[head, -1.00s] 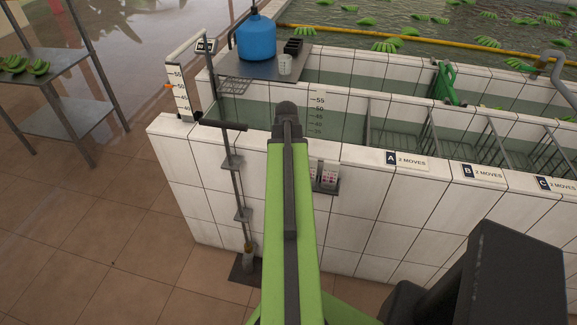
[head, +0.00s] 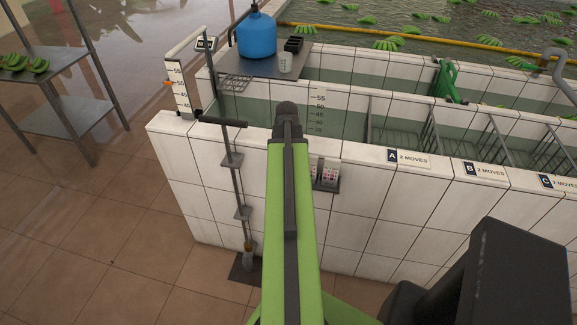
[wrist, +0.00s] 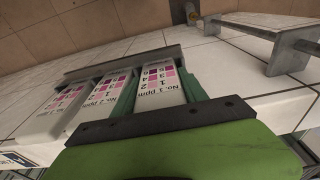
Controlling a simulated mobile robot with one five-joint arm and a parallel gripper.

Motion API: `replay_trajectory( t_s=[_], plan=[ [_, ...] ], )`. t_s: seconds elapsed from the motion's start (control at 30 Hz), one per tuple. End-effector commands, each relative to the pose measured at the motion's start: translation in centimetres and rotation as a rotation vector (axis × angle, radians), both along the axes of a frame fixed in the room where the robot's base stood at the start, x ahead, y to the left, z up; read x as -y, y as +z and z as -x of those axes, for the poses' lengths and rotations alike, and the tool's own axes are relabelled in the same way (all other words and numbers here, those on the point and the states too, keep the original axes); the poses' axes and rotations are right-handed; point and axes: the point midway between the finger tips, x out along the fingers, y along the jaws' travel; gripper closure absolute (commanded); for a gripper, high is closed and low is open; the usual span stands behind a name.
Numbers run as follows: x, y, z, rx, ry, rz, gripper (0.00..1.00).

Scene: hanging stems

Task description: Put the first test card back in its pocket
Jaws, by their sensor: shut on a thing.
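The first test card (wrist: 160,84), white with pink and purple squares and marked "No. 1 ppm", is between the green fingers of my gripper (wrist: 159,90) in the wrist view. My gripper is shut on it. The card's far end is at the dark rail of the card rack (wrist: 120,64); I cannot tell how deep it sits in its pocket. Two similar cards stand to its left, the No. 2 card (wrist: 97,101) beside it and another card (wrist: 58,110) farther left. In the head view the rack (head: 327,184) hangs on the white tiled wall, partly hidden by my arm.
A metal stem with a T-handle (head: 222,122) stands left of the rack against the wall. The tank's tiled rim (head: 355,152) runs above the rack. Floor (head: 120,230) at the left is clear.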

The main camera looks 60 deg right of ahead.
Motion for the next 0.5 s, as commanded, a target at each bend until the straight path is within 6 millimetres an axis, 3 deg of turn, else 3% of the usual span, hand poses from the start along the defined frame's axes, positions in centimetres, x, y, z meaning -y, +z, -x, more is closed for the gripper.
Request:
replay_trajectory(
  t_s=[0.03, 0.07, 0.1, 0.23, 0.5],
  plan=[
    [0.01, -0.16, 0.01, 0.000, 0.000, 0.000, 1.00],
    [0.01, -0.10, 0.01, 0.000, 0.000, 0.000, 0.47],
    [0.01, -0.07, 0.02, 0.000, 0.000, 0.000, 0.42],
    [0.02, -0.06, 0.03, 0.000, 0.000, 0.000, 0.25],
    [0.04, -0.04, 0.09, -0.001, -0.001, 0.000, 0.24]
  ],
)
